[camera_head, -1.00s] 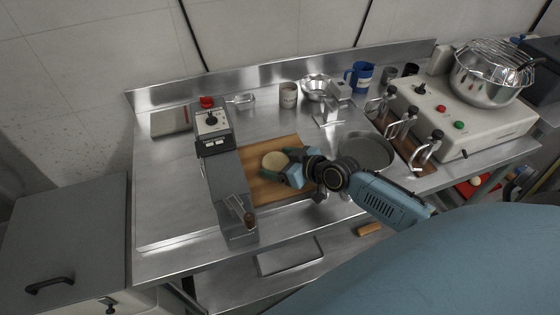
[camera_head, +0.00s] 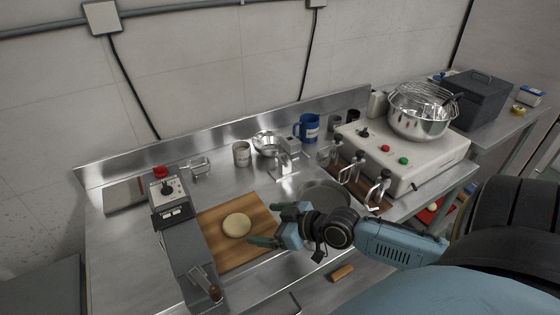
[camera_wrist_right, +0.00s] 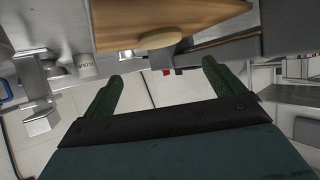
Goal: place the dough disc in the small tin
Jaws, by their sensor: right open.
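The pale dough disc (camera_head: 237,225) lies flat on the wooden board (camera_head: 216,256). It also shows at the top of the right wrist view (camera_wrist_right: 160,40), against the board (camera_wrist_right: 205,14). My right gripper (camera_head: 264,224) is open and empty, just right of the disc in the head view, with its fingers pointing at it. The wrist view shows a clear gap between the fingers (camera_wrist_right: 160,86) and the disc. A round grey tin (camera_head: 322,190) sits on the steel table behind my right wrist, which partly hides it. My left gripper is not in view.
A lever press (camera_head: 182,240) stands left of the board. Metal-clipped bottles (camera_head: 350,172) and a white control box (camera_head: 425,160) with a steel bowl stand at right.

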